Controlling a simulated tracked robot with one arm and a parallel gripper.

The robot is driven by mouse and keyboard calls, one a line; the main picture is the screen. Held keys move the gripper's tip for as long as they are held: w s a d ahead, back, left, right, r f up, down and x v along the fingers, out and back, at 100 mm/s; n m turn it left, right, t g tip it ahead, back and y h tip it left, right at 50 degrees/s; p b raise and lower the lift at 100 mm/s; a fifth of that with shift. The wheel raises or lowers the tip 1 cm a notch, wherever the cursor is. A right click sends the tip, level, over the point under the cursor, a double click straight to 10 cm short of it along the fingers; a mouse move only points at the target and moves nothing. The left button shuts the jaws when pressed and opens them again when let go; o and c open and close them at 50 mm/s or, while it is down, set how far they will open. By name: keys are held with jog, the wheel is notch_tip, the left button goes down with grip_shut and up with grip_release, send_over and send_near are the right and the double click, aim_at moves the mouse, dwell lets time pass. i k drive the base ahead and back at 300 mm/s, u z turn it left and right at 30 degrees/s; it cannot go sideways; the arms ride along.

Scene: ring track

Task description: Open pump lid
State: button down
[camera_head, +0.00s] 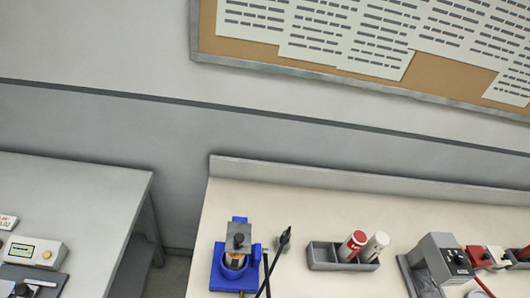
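A blue device (231,276), which looks like the pump, stands near the front left of the cream bench. A grey block with a dark knob (238,238), which may be its lid, sits on top. An orange-brown part shows just below this block. Whether the lid is shut or loose I cannot tell. Thin dark rods (284,240) stand or lean just right of the blue device; I cannot tell what they belong to. I cannot make out my gripper in this view.
The cream bench (330,212) has a raised back edge. On it are a grey tray (323,256) with red and white cylinders, and a grey box-shaped device (440,258).

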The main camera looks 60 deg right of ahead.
aim_at(239, 235)
jog(key=k, duration=1.15)
jog(key=z, duration=0.9)
jog(key=i, duration=1)
jog(key=u, duration=0.05)
